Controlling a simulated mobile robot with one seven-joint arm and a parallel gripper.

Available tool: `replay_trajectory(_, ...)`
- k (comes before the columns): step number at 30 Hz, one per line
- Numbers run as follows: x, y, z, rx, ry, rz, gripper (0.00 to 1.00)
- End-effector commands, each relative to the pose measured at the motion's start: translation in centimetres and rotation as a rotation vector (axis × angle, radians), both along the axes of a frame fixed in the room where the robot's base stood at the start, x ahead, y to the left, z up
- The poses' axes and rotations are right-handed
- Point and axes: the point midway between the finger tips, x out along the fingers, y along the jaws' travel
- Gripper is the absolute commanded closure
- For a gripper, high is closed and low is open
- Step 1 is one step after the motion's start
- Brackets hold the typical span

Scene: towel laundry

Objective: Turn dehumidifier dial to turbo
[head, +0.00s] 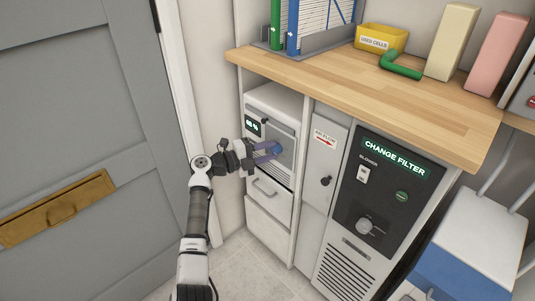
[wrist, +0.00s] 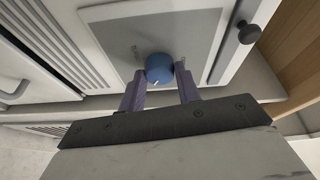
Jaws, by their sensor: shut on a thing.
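The dehumidifier (head: 262,108) is a white unit in the cubby under the wooden counter, with a small display (head: 253,126) at its upper left. Its blue dial (wrist: 159,69) sits on a grey panel (wrist: 194,22) and carries a white pointer mark. My gripper (wrist: 160,77) has its two purple fingers on either side of the dial, shut on it. In the head view the gripper reaches the dial from the left and partly hides it. I cannot read any mode labels around the dial.
Right of the dehumidifier stand a narrow grey panel (head: 323,160) with a black knob and a dark "CHANGE FILTER" unit (head: 385,190). The wooden counter (head: 400,90) overhangs above. A drawer (head: 268,192) lies below. A grey door (head: 80,120) fills the left.

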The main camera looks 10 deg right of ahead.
Motion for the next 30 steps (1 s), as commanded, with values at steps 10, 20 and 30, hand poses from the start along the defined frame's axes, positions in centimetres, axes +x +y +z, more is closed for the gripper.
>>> replay_trajectory(10, -0.10, -0.03, 0.17, 0.166, -0.285, -0.002, 0.90)
replay_trajectory(20, -0.24, -0.12, 0.39, 0.322, -0.558, -0.002, 0.90)
replay_trajectory(30, -0.41, -0.22, 0.51, 0.482, -0.839, -0.001, 0.90)
